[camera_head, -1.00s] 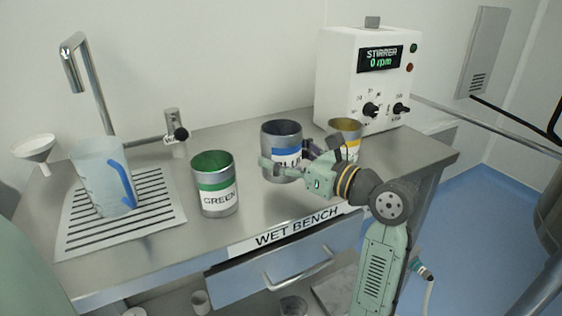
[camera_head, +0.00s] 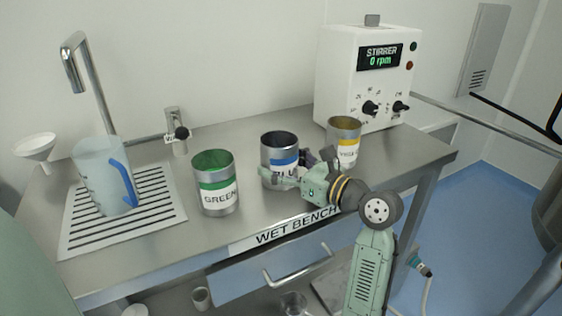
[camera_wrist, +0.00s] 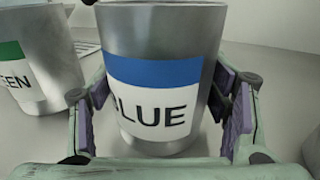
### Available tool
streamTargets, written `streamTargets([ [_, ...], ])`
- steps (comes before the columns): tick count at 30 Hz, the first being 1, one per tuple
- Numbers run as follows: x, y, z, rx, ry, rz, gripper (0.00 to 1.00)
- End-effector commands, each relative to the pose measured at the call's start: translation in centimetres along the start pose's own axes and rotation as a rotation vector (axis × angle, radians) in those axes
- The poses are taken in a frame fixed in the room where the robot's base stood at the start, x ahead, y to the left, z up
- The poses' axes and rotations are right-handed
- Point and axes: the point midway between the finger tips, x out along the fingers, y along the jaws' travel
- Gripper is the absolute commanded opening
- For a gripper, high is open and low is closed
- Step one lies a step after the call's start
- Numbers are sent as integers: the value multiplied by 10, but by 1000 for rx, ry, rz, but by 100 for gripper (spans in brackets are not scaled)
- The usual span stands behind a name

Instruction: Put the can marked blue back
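The can marked blue (camera_head: 279,148) is a metal can with a blue band and a white label. It stands upright on the wet bench, between the green and yellow cans. My gripper (camera_head: 284,179) is low at its front right side, partly covering its label. In the wrist view the blue can (camera_wrist: 160,75) fills the middle, with BLUE readable. My gripper's fingers (camera_wrist: 158,115) are spread on either side of it, with small gaps appearing between pads and can. The can's base is partly hidden by my gripper.
The green can (camera_head: 215,185) stands to the left, the yellow can (camera_head: 345,142) to the right, near the stirrer unit (camera_head: 365,85). A jug (camera_head: 103,175) stands on a drain grate (camera_head: 160,213) under the tap (camera_head: 85,80). The bench (camera_head: 250,215) has free room in front.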

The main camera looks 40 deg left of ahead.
Motion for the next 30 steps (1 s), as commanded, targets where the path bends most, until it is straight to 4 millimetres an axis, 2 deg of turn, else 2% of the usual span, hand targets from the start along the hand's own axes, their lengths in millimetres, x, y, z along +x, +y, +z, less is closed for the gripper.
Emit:
streamTargets([
  [6,0,0,0,0,0,0,86],
  [18,0,0,3,-3,-1,0,87],
  [23,-25,-2,2,-1,-1,-5,87],
  [30,-78,-1,2,-1,-1,-5,87],
])
